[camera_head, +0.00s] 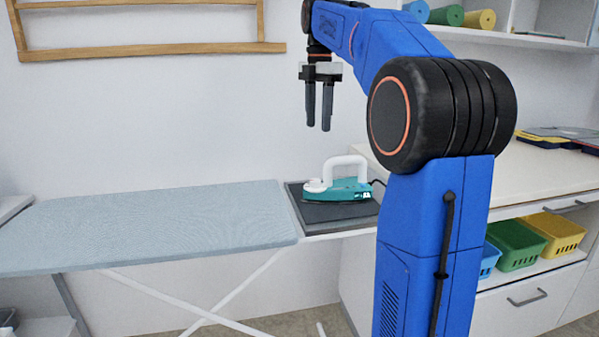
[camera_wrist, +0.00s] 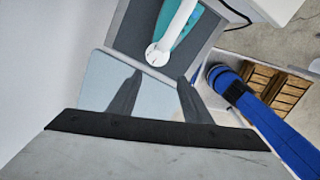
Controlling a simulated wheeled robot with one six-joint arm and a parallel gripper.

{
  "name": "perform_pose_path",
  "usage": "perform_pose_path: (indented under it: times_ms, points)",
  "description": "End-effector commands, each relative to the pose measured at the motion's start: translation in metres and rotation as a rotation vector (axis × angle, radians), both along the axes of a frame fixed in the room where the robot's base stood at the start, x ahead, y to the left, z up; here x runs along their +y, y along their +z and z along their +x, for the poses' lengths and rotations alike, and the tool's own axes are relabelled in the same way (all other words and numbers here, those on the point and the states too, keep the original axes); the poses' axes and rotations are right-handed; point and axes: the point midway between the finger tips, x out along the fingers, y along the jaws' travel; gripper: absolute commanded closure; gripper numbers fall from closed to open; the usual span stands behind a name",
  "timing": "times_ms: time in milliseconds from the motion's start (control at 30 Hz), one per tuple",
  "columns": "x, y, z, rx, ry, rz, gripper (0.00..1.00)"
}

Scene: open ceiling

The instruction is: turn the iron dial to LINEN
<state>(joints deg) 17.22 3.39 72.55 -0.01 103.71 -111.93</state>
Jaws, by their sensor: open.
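A teal and white iron (camera_head: 338,183) with a looped white handle rests on a dark pad (camera_head: 352,212) at the right end of the ironing board. In the wrist view the iron (camera_wrist: 175,38) shows at the top, cut off by the frame edge, with a round white part (camera_wrist: 157,55) at its near end. Whether this is the dial I cannot tell, and no markings are readable. My gripper (camera_head: 319,128) is open and empty, pointing down, well above the board and above the iron. Its two dark fingers (camera_wrist: 155,95) also show in the wrist view.
The pale blue ironing board (camera_head: 150,222) stretches left. A white counter (camera_head: 535,172) with folded items stands right, above several coloured baskets (camera_head: 515,243). A wooden rack (camera_head: 150,50) hangs on the wall. A shelf (camera_head: 500,38) holds coloured rolls at upper right.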

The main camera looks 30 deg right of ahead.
Motion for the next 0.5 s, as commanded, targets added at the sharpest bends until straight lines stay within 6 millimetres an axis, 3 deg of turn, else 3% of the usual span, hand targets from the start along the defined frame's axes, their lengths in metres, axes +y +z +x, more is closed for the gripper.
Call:
perform_pose_path:
  times_ms: [233, 500]
  points:
    - [-0.005, -0.006, 0.004, 0.007, 0.033, 0.002, 0.55]
    - [-0.004, -0.049, 0.003, 0.008, 0.032, 0.002, 0.55]
